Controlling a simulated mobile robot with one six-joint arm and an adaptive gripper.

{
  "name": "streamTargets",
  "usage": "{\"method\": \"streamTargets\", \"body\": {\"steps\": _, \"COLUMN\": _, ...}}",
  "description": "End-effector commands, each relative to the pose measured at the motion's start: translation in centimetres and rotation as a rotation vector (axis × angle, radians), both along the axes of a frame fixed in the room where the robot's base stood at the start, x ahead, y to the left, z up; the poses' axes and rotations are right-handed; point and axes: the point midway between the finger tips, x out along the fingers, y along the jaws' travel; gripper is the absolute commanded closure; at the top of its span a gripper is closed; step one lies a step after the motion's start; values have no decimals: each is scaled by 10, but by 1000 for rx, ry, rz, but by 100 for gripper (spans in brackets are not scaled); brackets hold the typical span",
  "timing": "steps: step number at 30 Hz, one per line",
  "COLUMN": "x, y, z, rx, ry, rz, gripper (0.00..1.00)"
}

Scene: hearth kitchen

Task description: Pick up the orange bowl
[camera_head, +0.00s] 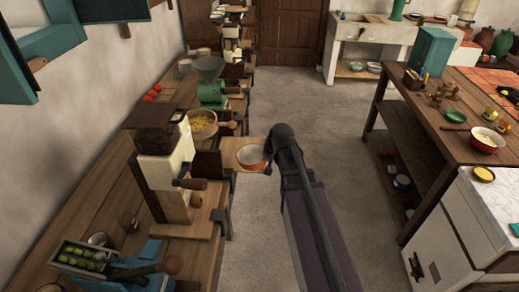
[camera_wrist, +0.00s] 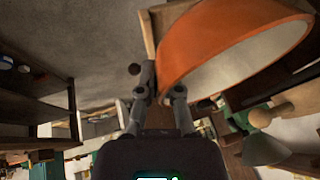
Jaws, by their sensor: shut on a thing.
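The orange bowl (camera_head: 250,155) has a pale inside and shows at the inner end of the left-hand wooden counter, over a small wooden board. In the wrist view the bowl (camera_wrist: 215,40) fills the upper right, its orange outside and pale inside both showing. My gripper (camera_wrist: 163,88) is shut on the near side of the bowl, with a finger on each side of its wall. In the head view my gripper (camera_head: 268,162) is at the bowl's right edge, partly hidden by my arm. I cannot tell whether the bowl touches the board.
The left counter (camera_head: 95,200) holds a cream grinder (camera_head: 165,165), a green grinder with a funnel (camera_head: 212,90) and a wooden bowl of yellow food (camera_head: 203,122). A wooden table (camera_head: 420,130) stands at right. The grey floor (camera_head: 310,110) between them is clear.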

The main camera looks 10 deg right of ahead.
Motion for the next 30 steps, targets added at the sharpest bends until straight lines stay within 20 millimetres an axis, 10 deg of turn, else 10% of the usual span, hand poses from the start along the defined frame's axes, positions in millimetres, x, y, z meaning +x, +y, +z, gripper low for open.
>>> {"method": "streamTargets", "body": {"steps": 30, "x": -27, "y": -6, "z": 3, "rx": 1, "ry": -1, "rz": -1, "gripper": 100}}
